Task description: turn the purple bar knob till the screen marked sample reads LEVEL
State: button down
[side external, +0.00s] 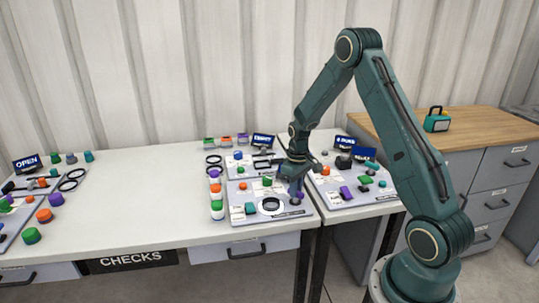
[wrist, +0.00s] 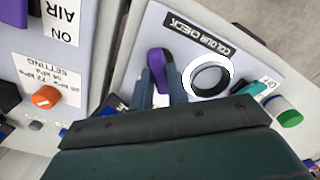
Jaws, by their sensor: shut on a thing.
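The purple bar knob (wrist: 157,66) stands on the grey panel marked COLOUR CHECK (wrist: 199,37) in the wrist view. My gripper (wrist: 161,84) is shut on it, with one finger on each side of the bar. In the side view my gripper (side external: 296,190) is down at the right part of the middle panel and mostly hides the knob. Small blue screens stand behind the panels, one at the middle (side external: 263,141) and one to the right (side external: 345,142). I cannot make out which one is marked sample or whether any reads LEVEL.
A white-and-black ring (wrist: 209,75) is right beside the knob. A teal piece (wrist: 252,93) and a green-topped cylinder (wrist: 289,118) lie beyond it. An orange knob (wrist: 45,97) is on the neighbouring panel. The left-middle bench (side external: 130,190) is clear.

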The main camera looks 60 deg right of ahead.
jog(key=shift+m, duration=1)
jog(key=c, duration=1.4)
grip_release()
jog(key=shift+o, duration=0.2)
jog(key=shift+r, duration=0.1)
notch_tip(320, 180, up, 14)
